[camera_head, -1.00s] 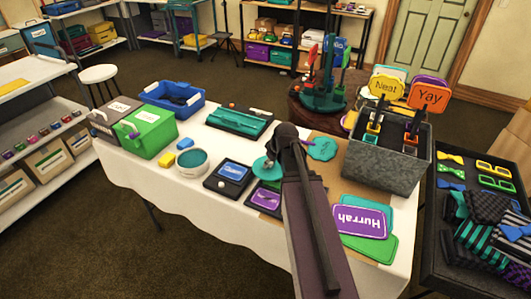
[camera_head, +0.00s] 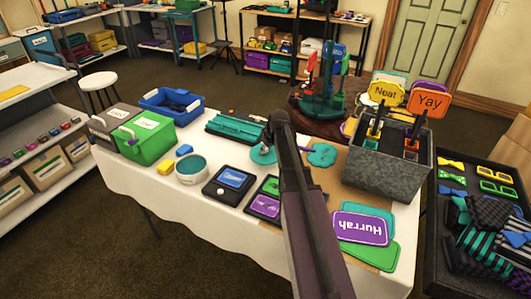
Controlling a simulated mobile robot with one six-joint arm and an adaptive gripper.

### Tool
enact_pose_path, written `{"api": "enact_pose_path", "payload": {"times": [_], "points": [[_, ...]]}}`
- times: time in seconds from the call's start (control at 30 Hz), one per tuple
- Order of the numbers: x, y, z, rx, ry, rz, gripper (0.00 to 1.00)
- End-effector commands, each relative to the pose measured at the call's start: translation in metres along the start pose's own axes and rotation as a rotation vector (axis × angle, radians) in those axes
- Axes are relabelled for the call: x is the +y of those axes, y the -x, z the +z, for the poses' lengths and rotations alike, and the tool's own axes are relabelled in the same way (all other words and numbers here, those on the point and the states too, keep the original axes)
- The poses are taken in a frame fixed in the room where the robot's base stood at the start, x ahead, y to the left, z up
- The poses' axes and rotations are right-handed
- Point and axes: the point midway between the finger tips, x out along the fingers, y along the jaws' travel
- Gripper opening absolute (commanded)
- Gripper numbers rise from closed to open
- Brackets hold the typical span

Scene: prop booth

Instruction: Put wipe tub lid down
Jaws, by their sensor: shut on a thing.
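My gripper (camera_head: 270,144) is shut on the teal round lid (camera_head: 261,155) over the white-clothed table (camera_head: 165,199). My own arm hides most of the fingers. The lid is behind the two dark card trays and close to the front right of the long teal case. I cannot tell whether it touches the cloth.
The teal case (camera_head: 235,127) lies behind the lid. Dark trays with a blue card (camera_head: 233,178) and green and purple cards (camera_head: 266,206) lie in front. A teal sign (camera_head: 321,154) and a grey prop box (camera_head: 388,169) are right. A green box (camera_head: 153,139) stands left.

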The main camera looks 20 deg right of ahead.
Motion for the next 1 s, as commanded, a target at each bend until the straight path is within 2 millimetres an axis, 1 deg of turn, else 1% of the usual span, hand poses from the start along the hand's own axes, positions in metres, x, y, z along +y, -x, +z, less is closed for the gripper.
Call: {"api": "enact_pose_path", "payload": {"times": [0.03,0.1,0.27,0.67,0.77,1.0], "points": [[0.007,-0.006,-0.009,0.0,0.0,0.0,0.0],[0.012,-0.009,-0.016,0.0,0.0,0.0,0.0],[0.017,-0.013,-0.023,0.0,0.0,0.0,0.0],[0.017,-0.014,-0.023,0.0,0.001,0.0,0.0],[0.017,-0.017,-0.021,0.0,0.001,0.0,0.0],[0.016,-0.035,-0.014,0.0,0.001,-0.001,0.0]]}}
